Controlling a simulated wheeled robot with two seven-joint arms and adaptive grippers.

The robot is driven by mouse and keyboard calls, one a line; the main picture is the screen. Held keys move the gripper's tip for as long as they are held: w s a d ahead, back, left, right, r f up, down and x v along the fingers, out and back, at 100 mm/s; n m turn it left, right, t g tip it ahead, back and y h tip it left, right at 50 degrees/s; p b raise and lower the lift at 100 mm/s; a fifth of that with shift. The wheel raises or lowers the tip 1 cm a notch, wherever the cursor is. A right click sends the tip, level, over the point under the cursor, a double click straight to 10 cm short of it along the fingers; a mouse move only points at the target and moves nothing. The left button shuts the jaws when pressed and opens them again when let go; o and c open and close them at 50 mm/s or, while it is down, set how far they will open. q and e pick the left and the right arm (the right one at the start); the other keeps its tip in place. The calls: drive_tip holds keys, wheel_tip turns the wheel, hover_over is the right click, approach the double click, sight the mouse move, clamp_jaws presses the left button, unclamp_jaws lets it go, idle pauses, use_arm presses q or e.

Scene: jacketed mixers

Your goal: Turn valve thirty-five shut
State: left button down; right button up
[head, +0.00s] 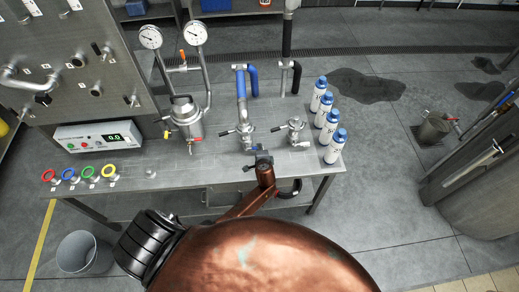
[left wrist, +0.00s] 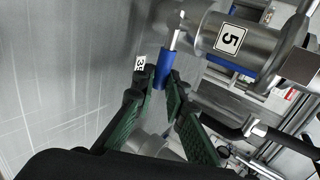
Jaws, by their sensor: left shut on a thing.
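My left gripper (head: 263,160) reaches the front of the bench, at the middle valve area below the blue pipe. In the left wrist view its green-padded fingers (left wrist: 160,82) are shut on a blue-sleeved valve handle (left wrist: 162,70). A silver lever stem runs up from the sleeve to a metal valve body (left wrist: 205,32). In the head view the gripper hides most of the handle. My right gripper is not in view.
The steel bench (head: 215,175) holds a jacketed vessel (head: 186,118) with two gauges, another valve (head: 294,130), several blue-capped bottles (head: 333,146), a digital readout box (head: 98,136) and several coloured rings. A bucket (head: 76,252) stands on the floor at left. Open floor lies right of the bench.

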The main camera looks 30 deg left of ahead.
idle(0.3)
use_arm(q)
drive_tip(key=c, duration=1.9)
unclamp_jaws()
drive_tip(key=shift+c, duration=0.2)
drive_tip(key=v, duration=1.2)
